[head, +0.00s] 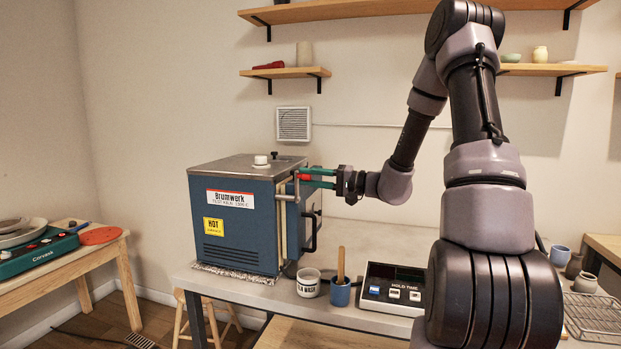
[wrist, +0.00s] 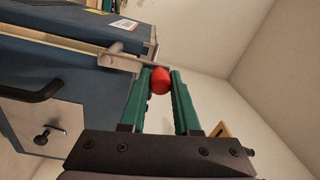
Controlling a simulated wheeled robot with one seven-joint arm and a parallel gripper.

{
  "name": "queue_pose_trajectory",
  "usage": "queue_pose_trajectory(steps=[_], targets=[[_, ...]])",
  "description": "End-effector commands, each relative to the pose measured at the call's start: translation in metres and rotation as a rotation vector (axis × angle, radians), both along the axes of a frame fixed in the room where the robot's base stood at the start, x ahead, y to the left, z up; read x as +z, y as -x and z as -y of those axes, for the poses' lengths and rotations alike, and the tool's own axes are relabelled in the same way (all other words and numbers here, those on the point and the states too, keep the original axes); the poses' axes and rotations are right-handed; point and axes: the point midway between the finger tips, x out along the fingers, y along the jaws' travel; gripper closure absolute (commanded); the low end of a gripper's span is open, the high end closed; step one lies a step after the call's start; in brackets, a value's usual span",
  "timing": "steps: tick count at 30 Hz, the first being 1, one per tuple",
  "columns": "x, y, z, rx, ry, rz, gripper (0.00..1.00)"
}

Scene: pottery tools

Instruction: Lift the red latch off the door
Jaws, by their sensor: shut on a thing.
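The blue kiln (head: 235,236) stands on the bench in the head view, its door side facing right. The red latch knob (wrist: 160,80) sits between my gripper's green fingers in the wrist view, with a metal bar running from it along the top of the door (wrist: 40,110). In the head view the red knob (head: 304,177) shows at the kiln's upper right edge. My gripper (head: 312,178) reaches in from the right and is shut on the knob. The black door handle (wrist: 42,90) lies left of the fingers, apart from them.
A white pot (head: 308,283) and a blue cup (head: 340,292) with a wooden tool stand on the bench below my gripper. A control box (head: 394,289) sits to their right. Shelves (head: 285,73) hang on the wall above.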

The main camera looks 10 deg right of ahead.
Motion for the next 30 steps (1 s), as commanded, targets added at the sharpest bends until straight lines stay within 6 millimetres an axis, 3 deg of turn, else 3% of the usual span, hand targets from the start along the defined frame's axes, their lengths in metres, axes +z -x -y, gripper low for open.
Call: queue_pose_trajectory(steps=[20, 21, 22, 30], targets=[[0.0006, 0.0036, -0.0020, 0.000, 0.027, 0.049, 1.00], [0.0006, 0.0037, -0.0021, 0.001, 0.027, 0.049, 0.54], [0.0005, 0.0036, -0.0021, 0.001, 0.027, 0.049, 0.43], [-0.0001, 0.0037, -0.0022, 0.001, 0.028, 0.049, 0.41]])
